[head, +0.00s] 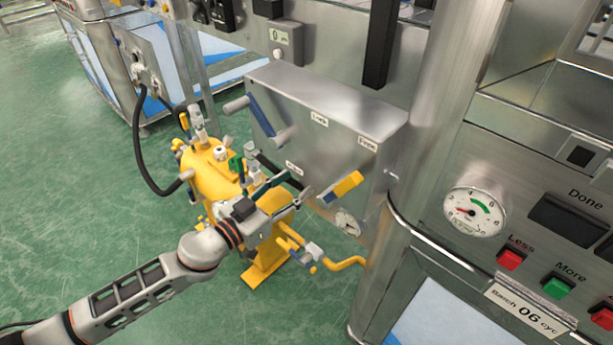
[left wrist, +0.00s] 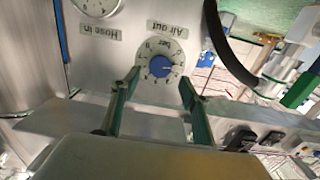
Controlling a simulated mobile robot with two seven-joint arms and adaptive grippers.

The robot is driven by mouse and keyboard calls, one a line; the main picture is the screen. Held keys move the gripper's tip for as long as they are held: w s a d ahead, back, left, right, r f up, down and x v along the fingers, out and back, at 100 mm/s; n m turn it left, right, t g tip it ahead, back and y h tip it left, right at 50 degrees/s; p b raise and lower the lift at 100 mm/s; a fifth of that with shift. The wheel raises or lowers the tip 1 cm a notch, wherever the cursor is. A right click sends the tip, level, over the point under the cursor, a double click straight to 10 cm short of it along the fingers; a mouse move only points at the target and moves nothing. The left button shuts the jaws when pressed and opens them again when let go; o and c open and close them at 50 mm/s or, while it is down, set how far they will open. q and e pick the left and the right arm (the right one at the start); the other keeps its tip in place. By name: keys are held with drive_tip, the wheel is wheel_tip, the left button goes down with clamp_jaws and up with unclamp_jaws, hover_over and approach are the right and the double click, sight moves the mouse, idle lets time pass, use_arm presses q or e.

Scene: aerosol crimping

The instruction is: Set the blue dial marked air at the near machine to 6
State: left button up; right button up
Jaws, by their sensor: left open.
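The blue dial (left wrist: 160,66) sits on a pale round scale plate in the left wrist view, under an upside-down "Air out" label. A pale mark on the knob points roughly to the right of the picture; the number there is too small to read surely. My left gripper (left wrist: 160,80) is open, its two green-edged fingers on either side of the dial, near the panel. I cannot tell whether they touch it. In the head view my left gripper (head: 298,187) is at the front of the steel box (head: 330,105); the dial cannot be made out there. My right gripper is not in view.
A "Hose in" label (left wrist: 90,32) and a gauge (left wrist: 96,4) are beside the dial. A yellow lever (head: 343,188), a blue lever (head: 262,116) and a yellow tank (head: 212,178) with valves crowd the gripper. A black hose (head: 139,150) hangs left. A gauge (head: 475,212) and buttons are at right.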

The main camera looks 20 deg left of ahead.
use_arm(q)
drive_tip(key=shift+x, duration=2.25)
drive_tip(key=shift+d, duration=0.1)
drive_tip(key=shift+c, duration=0.3)
drive_tip(key=c, duration=1)
